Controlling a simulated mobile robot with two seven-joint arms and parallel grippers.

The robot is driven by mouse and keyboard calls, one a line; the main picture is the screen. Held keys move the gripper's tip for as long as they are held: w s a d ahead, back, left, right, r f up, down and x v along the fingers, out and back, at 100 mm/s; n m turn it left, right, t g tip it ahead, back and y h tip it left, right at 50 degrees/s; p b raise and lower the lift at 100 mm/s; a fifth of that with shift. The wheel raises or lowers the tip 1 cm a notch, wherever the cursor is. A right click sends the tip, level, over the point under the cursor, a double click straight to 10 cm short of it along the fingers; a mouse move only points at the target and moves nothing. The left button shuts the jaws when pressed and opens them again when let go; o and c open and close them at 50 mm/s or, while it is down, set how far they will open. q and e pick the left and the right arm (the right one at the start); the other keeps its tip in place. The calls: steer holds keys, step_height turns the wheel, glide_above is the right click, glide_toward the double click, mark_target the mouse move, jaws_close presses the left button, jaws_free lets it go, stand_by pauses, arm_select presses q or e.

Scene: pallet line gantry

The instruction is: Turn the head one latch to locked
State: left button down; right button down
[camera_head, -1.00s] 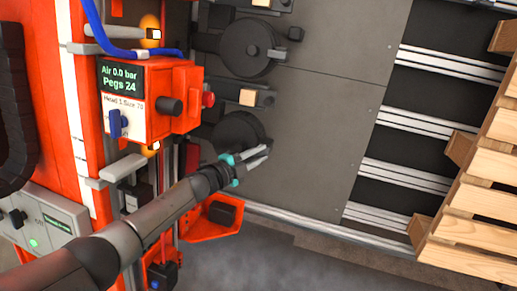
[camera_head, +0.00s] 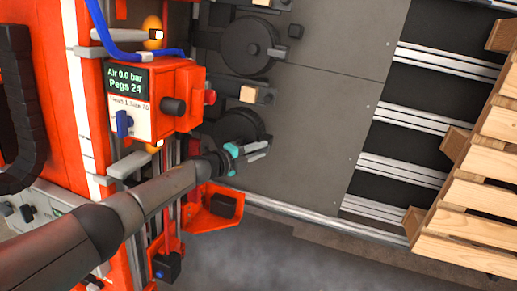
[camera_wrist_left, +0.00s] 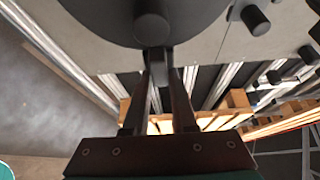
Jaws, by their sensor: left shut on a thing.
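The head one latch is a dark round disc (camera_head: 240,124) on the grey panel, low beside the orange machine. In the left wrist view the disc (camera_wrist_left: 105,14) fills the top, with a round hub (camera_wrist_left: 152,29) and a short lever (camera_wrist_left: 157,68) pointing down from it. My left gripper (camera_head: 264,149) is at the disc's lower right edge. In the left wrist view its two fingers (camera_wrist_left: 159,72) are shut on the lever, one on each side. The lever is hidden by the gripper in the head view. My right gripper is out of view.
The orange control box (camera_head: 155,98) stands left of the disc, with a blue knob (camera_head: 123,122) and a screen reading Air 0.0 bar, Pegs 24. A similar disc (camera_head: 249,46) sits above. An orange bracket (camera_head: 212,222) is below my wrist. A wooden pallet (camera_head: 480,190) is at right.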

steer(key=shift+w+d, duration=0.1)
arm_select(q)
steer(key=c, duration=0.7)
jaws_free()
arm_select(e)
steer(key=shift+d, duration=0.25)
arm_select(q)
steer(key=p+v, duration=0.5)
steer(key=v, duration=0.7)
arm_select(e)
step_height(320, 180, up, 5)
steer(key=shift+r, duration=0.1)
arm_select(q)
steer(key=shift+d+r, duration=0.1)
